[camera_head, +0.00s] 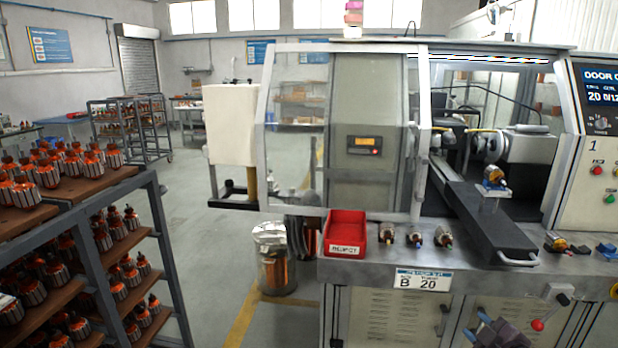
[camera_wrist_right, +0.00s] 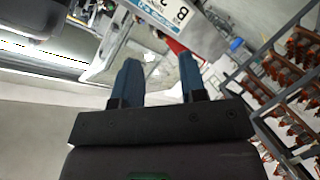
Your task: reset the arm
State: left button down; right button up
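My right gripper (camera_head: 497,326) is low at the bottom of the head view, in front of the winding machine's cabinet and below the bench edge. In the right wrist view its two blue fingers (camera_wrist_right: 157,68) stand apart with nothing between them. It touches nothing that I can see. My left gripper is not in view.
A red bin (camera_head: 345,234) and several armatures (camera_head: 415,238) lie along the bench front. A rack (camera_head: 165,250) full of armatures stands at left. The floor between rack and machine has free room around a metal drum (camera_head: 275,262).

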jog(key=s+a+f+m+g, duration=0.1)
jog(key=s+a+f+m, duration=0.2)
jog(key=s, duration=0.4)
jog(key=s+a+f+m+g, duration=0.1)
jog(key=s+a+f+m, duration=0.2)
jog(key=s+a+f, duration=0.2)
jog(key=s+a+f+m+g, duration=0.1)
jog(key=s+a+f+m, duration=0.1)
jog(key=s+a+f, duration=0.3)
jog(key=s+f, duration=0.3)
jog(key=s, duration=0.3)
jog(key=shift+s+f+m+b, duration=0.15)
jog(key=shift+f+m+b, duration=0.15)
jog(key=shift+m, duration=0.1)
